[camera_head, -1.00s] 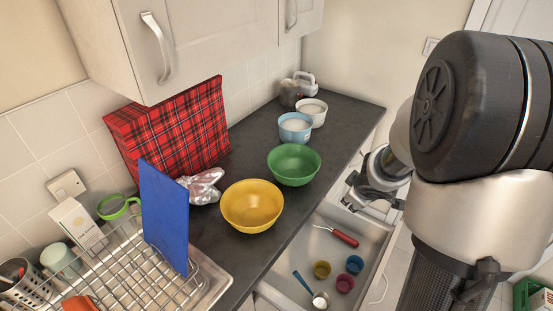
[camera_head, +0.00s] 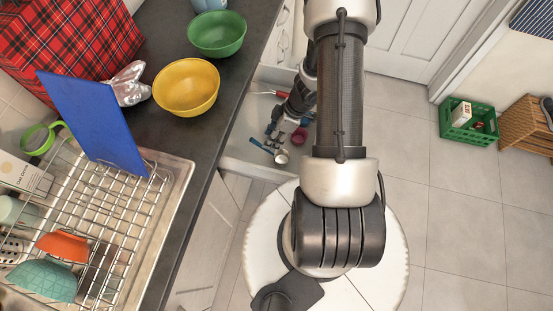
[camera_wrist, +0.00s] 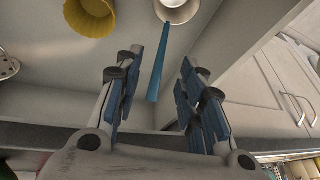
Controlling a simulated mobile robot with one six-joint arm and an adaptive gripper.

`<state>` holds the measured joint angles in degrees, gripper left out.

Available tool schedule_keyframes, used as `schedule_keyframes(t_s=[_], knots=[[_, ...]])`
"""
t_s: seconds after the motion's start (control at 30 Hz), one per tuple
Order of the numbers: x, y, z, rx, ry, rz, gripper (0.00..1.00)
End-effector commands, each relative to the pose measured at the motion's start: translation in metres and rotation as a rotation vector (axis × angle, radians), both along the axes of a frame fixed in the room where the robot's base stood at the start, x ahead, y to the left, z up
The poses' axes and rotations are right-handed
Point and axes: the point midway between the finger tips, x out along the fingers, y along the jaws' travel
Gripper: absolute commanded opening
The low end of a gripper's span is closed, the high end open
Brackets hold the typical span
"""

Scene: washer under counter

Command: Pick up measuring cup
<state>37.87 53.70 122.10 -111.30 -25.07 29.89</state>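A measuring cup with a white bowl (camera_head: 281,157) and a long blue handle (camera_head: 261,146) lies in the open drawer. In the wrist view its bowl (camera_wrist: 178,9) is cut off at the top edge, and its blue handle (camera_wrist: 157,68) runs down between the fingers. My gripper (camera_wrist: 160,60) is open and empty, with one finger on each side of the handle in that view. I cannot tell its height above the handle. In the head view my gripper (camera_head: 272,130) is over the drawer. A yellow cup (camera_wrist: 90,16) and a magenta cup (camera_head: 299,136) are nearby.
The drawer (camera_head: 237,147) stands open beside the dark counter (camera_head: 207,150). A red-handled tool (camera_head: 270,93) lies farther back in it. Yellow (camera_head: 186,88) and green (camera_head: 217,34) bowls stand on the counter. A dish rack (camera_head: 130,205) is at left.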

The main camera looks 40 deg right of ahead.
Motion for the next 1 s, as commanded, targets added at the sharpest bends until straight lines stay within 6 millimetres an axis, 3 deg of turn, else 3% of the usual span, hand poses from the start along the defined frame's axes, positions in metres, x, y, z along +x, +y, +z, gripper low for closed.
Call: schedule_keyframes(t_s=[0.03,0.33,0.63,1.0], knots=[[0.001,0.004,-0.013,0.001,0.002,0.001,0.36],[0.005,0.011,-0.031,-0.001,0.0,0.0,0.36],[0.009,0.025,-0.07,-0.001,0.001,0.0,0.36],[0.011,0.027,-0.074,-0.002,-0.001,-0.001,0.34]])
